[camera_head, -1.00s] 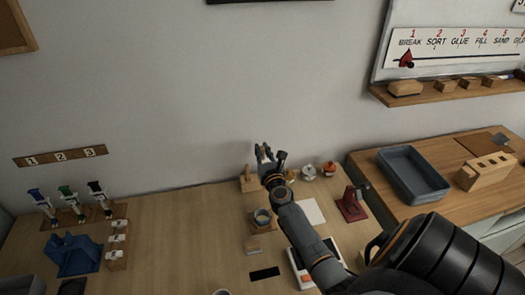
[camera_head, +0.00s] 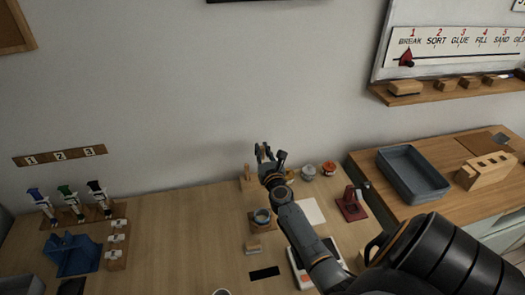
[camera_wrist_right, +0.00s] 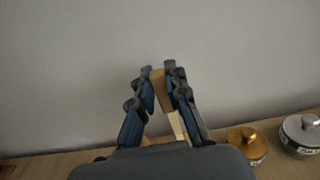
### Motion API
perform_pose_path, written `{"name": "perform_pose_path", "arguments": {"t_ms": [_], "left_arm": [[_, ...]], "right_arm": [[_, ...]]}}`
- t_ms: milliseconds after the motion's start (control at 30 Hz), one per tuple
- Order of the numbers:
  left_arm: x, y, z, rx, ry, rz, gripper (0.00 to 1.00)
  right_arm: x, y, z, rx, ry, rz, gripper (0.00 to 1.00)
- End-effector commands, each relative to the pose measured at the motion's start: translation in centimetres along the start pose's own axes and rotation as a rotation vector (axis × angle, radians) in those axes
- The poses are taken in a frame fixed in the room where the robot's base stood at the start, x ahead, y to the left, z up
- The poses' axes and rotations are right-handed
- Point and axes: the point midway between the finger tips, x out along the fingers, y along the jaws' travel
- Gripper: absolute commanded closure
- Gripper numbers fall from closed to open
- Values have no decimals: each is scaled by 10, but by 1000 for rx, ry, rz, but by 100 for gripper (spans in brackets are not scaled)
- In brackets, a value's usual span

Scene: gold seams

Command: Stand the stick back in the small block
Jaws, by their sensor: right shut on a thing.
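My right gripper (camera_head: 264,155) is above the back of the wooden table, close to the wall. In the right wrist view its fingers (camera_wrist_right: 160,78) are closed around a tan stick, whose paler lower part (camera_wrist_right: 177,124) slants down between them. Part of the stick is hidden by the fingers. A small wooden block (camera_head: 249,184) stands on the table just left of and below the gripper in the head view, with a short upright wooden part on it. I cannot tell whether the stick touches the block. My left gripper is not in view.
The table's left middle is clear.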

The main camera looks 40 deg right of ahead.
Motion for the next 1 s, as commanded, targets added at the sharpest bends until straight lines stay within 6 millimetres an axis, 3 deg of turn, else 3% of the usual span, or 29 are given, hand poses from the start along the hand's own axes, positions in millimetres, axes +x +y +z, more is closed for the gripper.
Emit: {"name": "perform_pose_path", "arguments": {"t_ms": [1000], "left_arm": [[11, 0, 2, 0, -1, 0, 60]], "right_arm": [[0, 0, -10, 1, 0, 1, 100]]}}
